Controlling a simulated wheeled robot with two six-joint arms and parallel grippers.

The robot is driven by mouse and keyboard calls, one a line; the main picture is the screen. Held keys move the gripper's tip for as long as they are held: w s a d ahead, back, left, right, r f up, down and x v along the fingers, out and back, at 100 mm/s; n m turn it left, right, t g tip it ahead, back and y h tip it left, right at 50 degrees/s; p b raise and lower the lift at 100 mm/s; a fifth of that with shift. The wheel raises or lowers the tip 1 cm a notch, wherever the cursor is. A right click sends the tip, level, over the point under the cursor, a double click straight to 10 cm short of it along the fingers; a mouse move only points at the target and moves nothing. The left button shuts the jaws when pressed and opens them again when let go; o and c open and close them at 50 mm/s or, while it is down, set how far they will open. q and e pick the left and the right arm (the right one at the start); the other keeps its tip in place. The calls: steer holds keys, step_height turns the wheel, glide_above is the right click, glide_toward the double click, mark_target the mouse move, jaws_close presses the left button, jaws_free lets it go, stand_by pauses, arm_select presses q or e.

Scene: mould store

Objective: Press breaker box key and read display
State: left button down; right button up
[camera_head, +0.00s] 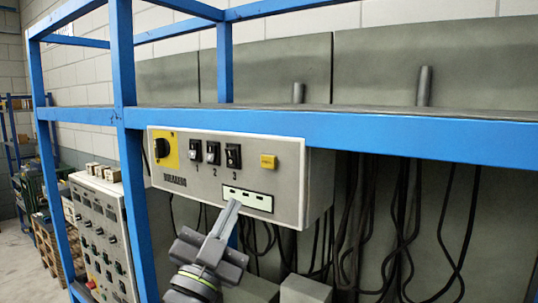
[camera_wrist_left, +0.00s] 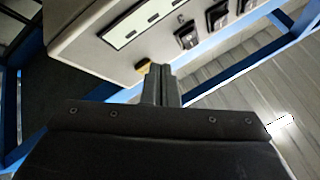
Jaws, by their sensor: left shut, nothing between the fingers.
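The grey breaker box (camera_head: 215,182) hangs under the blue shelf in the head view. Its front has a yellow key (camera_head: 268,161) at the upper right and a pale display (camera_head: 262,203) with short dark dashes below it. My left gripper (camera_head: 233,205) is shut and empty, its tips at the display's lower left edge in this view. In the left wrist view the closed fingers (camera_wrist_left: 160,70) point up beside the yellow key (camera_wrist_left: 143,67), with the display (camera_wrist_left: 135,25) beyond. I cannot tell whether they touch the box. My right gripper is not in view.
Three black switches (camera_head: 213,153) numbered 1 to 3 and a yellow-backed rotary knob (camera_head: 162,148) sit left of the key. The blue shelf beam (camera_head: 400,135) runs just above the box. Black cables (camera_head: 400,230) hang at the right. A grey control panel (camera_head: 100,222) stands at the left.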

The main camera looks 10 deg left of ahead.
mark_target(269, 162)
arm_select(q)
steer(key=s+r+m+t+h+p, duration=0.1)
steer(key=s+r, duration=0.5)
steer(key=shift+s+d+r+t+h, duration=0.15)
steer(key=shift+d+r+t+h, duration=0.15)
steer(key=shift+d+r+h, duration=0.1)
steer(key=shift+w+d+b, duration=0.35)
steer(key=shift+w+d, duration=0.15)
steer(key=shift+w, duration=0.9)
steer(key=shift+w+d+b, duration=0.3)
steer(key=shift+w+d, duration=0.15)
steer(key=shift+w, duration=0.9)
steer(key=shift+w+d+b, duration=0.35)
steer(key=shift+w+d, duration=0.15)
steer(key=shift+w, duration=0.9)
steer(key=shift+w, duration=0.15)
steer(key=shift+w+d, duration=0.15)
steer(key=shift+w, duration=0.1)
